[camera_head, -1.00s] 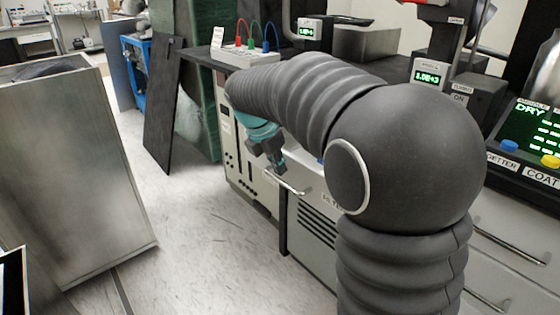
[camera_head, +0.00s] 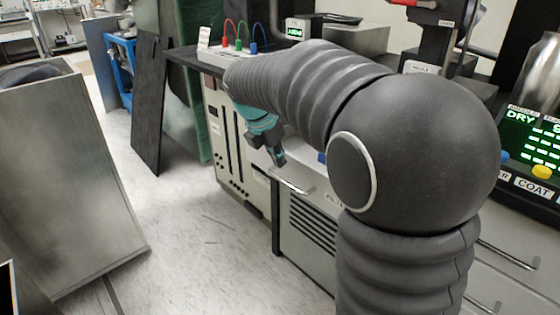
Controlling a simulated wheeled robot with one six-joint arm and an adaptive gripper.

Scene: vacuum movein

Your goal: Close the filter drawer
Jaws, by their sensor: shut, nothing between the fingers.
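The filter drawer (camera_head: 318,191) is the light grey front under the bench in the middle of the head view, partly hidden behind my arm. A partly covered label beginning "FILT" (camera_head: 335,200) is on it. Its bar handle (camera_head: 291,183) shows at the drawer's left part. I cannot tell how far the drawer stands out. My gripper (camera_head: 280,160), dark with a teal body, is shut and empty. It points down just above and slightly left of the handle. I cannot tell whether it touches the drawer.
A vented panel (camera_head: 312,224) lies below the drawer. A cream cabinet (camera_head: 229,150) stands to its left. A dark board (camera_head: 157,105) leans further back. A large metal bin (camera_head: 70,170) stands at left. The floor (camera_head: 190,220) between is clear. White drawers (camera_head: 505,252) are at right.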

